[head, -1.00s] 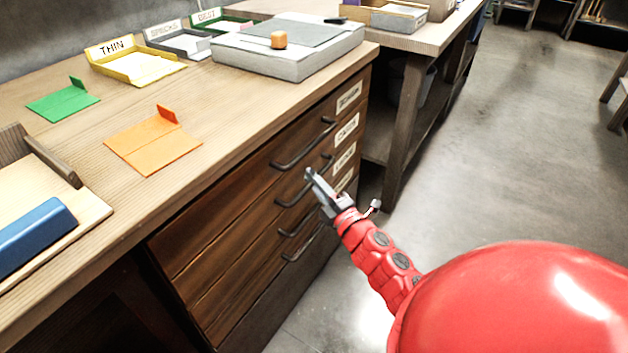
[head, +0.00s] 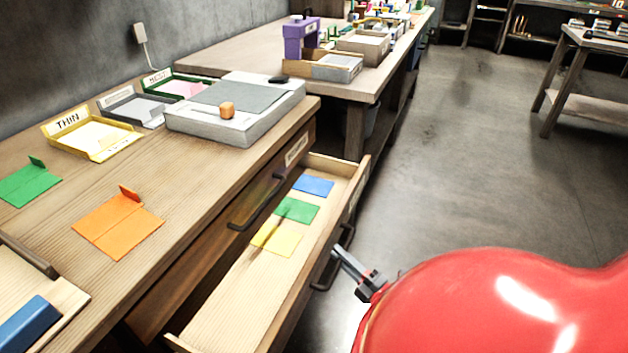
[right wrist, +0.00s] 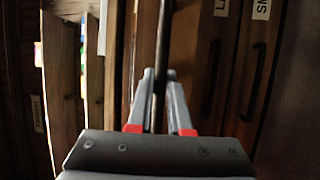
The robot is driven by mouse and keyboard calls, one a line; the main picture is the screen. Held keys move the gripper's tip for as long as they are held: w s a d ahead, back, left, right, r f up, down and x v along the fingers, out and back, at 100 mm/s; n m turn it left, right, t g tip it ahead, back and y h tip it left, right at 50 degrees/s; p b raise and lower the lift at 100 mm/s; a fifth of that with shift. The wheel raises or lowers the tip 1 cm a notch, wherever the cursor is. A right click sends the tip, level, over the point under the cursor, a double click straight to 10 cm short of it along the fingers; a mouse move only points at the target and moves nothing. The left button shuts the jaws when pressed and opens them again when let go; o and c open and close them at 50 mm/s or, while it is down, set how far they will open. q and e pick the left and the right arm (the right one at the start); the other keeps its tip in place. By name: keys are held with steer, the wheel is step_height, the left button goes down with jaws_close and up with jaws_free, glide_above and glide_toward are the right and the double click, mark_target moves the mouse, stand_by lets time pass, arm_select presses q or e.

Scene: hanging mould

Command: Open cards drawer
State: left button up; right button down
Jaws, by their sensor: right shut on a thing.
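The cards drawer (head: 231,293) stands pulled well out of the wooden cabinet in the head view. Blue (head: 313,186), green (head: 297,210) and yellow (head: 276,239) cards lie flat inside it. My right gripper (head: 338,252) is at the drawer's front, shut on its dark bar handle (head: 322,272). In the right wrist view the handle (right wrist: 160,60) runs between the two fingers (right wrist: 160,100). The drawer's label is not readable from here. My left gripper is not in view.
The drawer above, with its dark handle (head: 256,203), is closed. On the bench top lie an orange card piece (head: 117,226), a green one (head: 30,185), a yellow THIN tray (head: 92,137) and a grey box (head: 237,112). Open floor (head: 470,170) lies to the right.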

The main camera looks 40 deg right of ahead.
steer(key=s+d+p, duration=0.2)
steer(key=s+d, duration=0.1)
steer(key=s, duration=0.4)
steer(key=s+d+p, duration=0.2)
steer(key=s+d, duration=0.1)
steer(key=s, duration=0.4)
steer(key=shift+s, duration=0.35)
steer(key=shift+d, duration=0.1)
steer(key=c, duration=0.8)
jaws_free()
steer(key=shift+c, duration=0.2)
